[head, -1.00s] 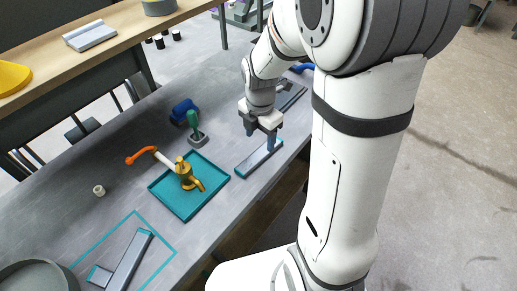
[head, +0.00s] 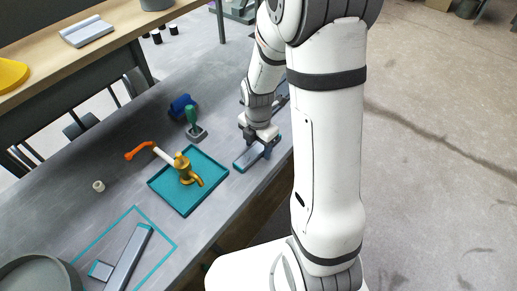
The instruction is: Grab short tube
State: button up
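A grey tube with teal at its end and edge (head: 245,161) lies on the workbench to the right of the teal tray. It looks like the short tube. My gripper (head: 258,145) is low over it, pointing down, with its two dark fingers apart on either side of it. I cannot see contact between the fingers and the tube. The gripper and wrist hide the tube's far part. A longer grey tube (head: 130,256) and a small teal-ended grey piece (head: 101,270) lie in the teal outline at the lower left.
A white ring (head: 98,186) and a grey round bin (head: 38,276) are at the left. A wooden shelf (head: 118,38) runs along the back.

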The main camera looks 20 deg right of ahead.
jog(key=c, duration=1)
